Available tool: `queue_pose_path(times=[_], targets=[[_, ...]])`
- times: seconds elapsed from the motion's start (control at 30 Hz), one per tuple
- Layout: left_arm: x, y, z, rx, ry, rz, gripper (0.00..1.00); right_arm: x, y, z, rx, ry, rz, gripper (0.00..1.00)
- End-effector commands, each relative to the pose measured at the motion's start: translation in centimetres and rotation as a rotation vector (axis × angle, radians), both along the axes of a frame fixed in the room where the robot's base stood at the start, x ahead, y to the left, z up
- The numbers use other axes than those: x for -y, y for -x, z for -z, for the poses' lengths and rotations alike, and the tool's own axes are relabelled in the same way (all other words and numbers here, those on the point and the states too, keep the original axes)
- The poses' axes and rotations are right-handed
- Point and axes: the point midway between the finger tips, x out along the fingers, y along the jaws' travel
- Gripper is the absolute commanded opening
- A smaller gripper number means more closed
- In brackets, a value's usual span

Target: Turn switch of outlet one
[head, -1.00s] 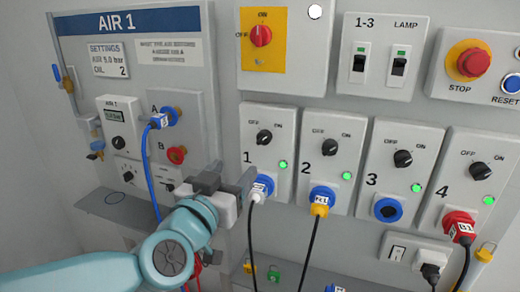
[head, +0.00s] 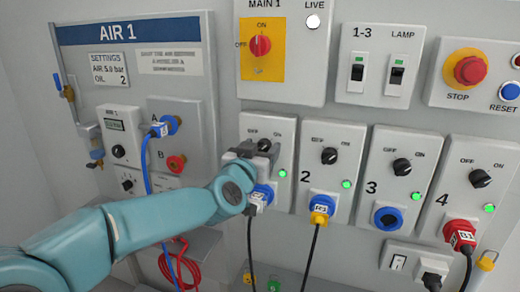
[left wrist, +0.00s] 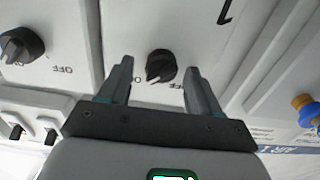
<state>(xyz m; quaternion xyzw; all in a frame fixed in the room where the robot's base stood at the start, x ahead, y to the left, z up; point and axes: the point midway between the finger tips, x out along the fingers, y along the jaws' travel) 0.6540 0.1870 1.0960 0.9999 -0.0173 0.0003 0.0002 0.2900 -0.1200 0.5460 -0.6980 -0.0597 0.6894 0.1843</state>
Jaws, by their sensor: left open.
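The switch of outlet one is a black rotary knob (head: 264,145) on the outlet one panel (head: 286,189). It also shows in the left wrist view (left wrist: 161,65), between and just beyond the fingertips. My left gripper (head: 262,152) is open in front of the knob, its fingers (left wrist: 158,77) on either side of it with nothing held. I cannot tell whether the fingers touch the knob. The gripper hides part of the panel and its number. A green light (head: 282,174) glows beside it. A blue plug (head: 261,196) sits in the socket below. My right gripper is not in view.
Outlets two (head: 329,170), three (head: 397,180) and four (head: 476,190) stand to the right with similar knobs. The MAIN 1 switch (head: 261,46) is above. The AIR 1 panel (head: 140,85) is at left. Black cables hang below the outlets.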

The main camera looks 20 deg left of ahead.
Motion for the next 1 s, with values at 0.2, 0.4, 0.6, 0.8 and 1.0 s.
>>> queue_pose_path(times=[0.2,0.4,0.6,0.8,1.0], targets=[[-0.1,0.0,0.0,0.0,0.0,0.0,0.34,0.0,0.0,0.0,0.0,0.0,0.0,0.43],[-0.1,0.0,0.0,0.0,0.0,0.0,0.07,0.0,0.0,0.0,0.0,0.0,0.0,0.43],[-0.1,0.1,0.1,-0.001,0.027,0.0,0.07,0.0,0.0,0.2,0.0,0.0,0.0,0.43],[-0.1,0.1,0.2,-0.004,0.126,0.0,0.07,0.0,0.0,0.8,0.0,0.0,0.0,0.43],[-0.2,0.1,0.2,-0.01,0.293,0.0,0.07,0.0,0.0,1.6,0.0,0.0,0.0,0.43]])
